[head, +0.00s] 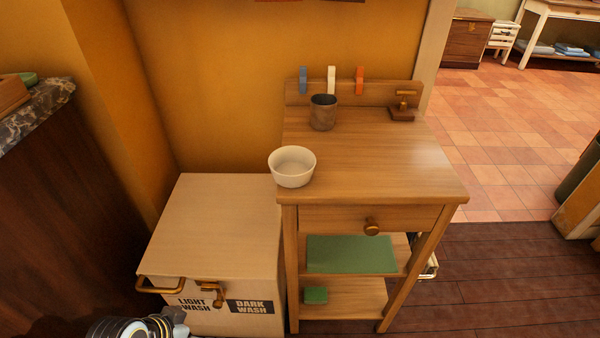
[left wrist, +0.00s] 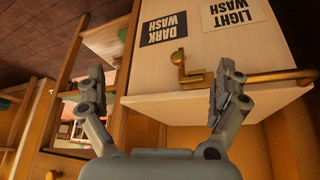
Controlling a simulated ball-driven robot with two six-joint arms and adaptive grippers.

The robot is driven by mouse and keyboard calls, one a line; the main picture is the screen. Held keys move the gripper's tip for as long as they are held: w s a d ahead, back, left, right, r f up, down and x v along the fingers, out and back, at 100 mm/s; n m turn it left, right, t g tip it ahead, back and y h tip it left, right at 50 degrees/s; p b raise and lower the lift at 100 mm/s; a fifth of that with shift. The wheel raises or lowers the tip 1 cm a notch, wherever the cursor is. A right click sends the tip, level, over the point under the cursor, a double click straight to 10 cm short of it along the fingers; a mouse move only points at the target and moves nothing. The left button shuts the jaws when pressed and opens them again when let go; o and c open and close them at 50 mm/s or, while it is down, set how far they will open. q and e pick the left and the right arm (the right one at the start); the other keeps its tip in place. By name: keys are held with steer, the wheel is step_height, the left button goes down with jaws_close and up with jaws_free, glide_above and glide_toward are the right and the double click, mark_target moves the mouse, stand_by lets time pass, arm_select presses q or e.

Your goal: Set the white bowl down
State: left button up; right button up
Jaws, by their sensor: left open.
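The white bowl (head: 292,168) is upright at the left edge of the wooden stand's top (head: 385,165) in the head view, its rim reaching slightly past that edge. It looks to rest on the wood, and no gripper touches it. My left gripper (left wrist: 160,78) is open and empty in the left wrist view, in front of the laundry box. The bowl is not in that view. In the head view only part of my left arm shows at the bottom left. My right gripper is in neither view.
The pale laundry box (head: 215,225) with a brass latch (head: 212,290) and bar handle stands left of the stand; its lid is clear. A dark cup (head: 323,113) stands behind the bowl. The stand's right half is mostly free. A dark counter (head: 35,110) is at left.

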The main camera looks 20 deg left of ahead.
arm_select(q)
steer(key=w+d+r+m+t+h+b, duration=0.1)
steer(key=w+d+r+t+h, duration=0.1)
steer(key=w+r, duration=0.75)
steer(key=m+t+h+b, duration=0.3)
steer(key=t, duration=0.1)
glide_toward(306, 159)
steer(key=a+f+v, duration=0.1)
steer(key=v, duration=0.3)
steer(key=shift+h, duration=0.3)
steer(key=x, duration=0.6)
steer(key=b+x, duration=0.1)
steer(key=x, duration=0.3)
steer(key=shift+d+r, duration=0.25)
steer(key=shift+r, duration=0.05)
steer(key=c, duration=1)
